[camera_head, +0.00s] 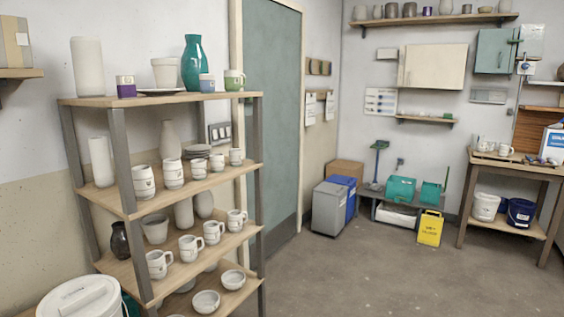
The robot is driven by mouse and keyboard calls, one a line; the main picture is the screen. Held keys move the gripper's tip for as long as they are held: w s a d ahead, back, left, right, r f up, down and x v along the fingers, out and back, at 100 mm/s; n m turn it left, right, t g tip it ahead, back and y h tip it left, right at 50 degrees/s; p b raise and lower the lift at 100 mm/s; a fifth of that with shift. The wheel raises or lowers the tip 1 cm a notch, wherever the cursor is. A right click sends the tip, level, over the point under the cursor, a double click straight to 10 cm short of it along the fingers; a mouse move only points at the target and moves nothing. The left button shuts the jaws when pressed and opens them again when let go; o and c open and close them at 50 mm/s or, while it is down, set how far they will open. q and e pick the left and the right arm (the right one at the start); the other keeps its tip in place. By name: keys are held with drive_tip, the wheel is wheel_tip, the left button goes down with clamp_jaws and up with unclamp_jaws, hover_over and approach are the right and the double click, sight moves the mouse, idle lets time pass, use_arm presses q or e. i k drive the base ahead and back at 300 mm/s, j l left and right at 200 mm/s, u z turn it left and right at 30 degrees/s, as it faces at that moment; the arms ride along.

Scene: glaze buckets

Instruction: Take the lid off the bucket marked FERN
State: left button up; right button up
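A white bucket with a white lid (80,298) stands at the bottom left, cut off by the lower picture edge. Its lid is on, and no label shows on the visible part. A teal edge (129,304) shows just to its right, mostly hidden behind it and the shelf post. A white bucket (486,207) and a dark blue bucket (521,213) stand on the low shelf of the table at the right. Their markings are too small to read, so I cannot tell which bucket is marked FERN. Neither of my grippers is in view.
A wooden shelf rack (190,98) with mugs, bowls and vases stands close at the left, beside the lidded bucket. Grey and blue bins (330,208) and a yellow floor sign (430,228) stand further back. The floor (380,275) in the middle is clear.

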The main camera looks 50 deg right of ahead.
sight(90, 295)
drive_tip(key=k+l+z, duration=0.1)
drive_tip(key=l+z, duration=0.25)
drive_tip(key=l, duration=0.45)
drive_tip(key=l+z, duration=0.3)
drive_tip(key=l, duration=0.45)
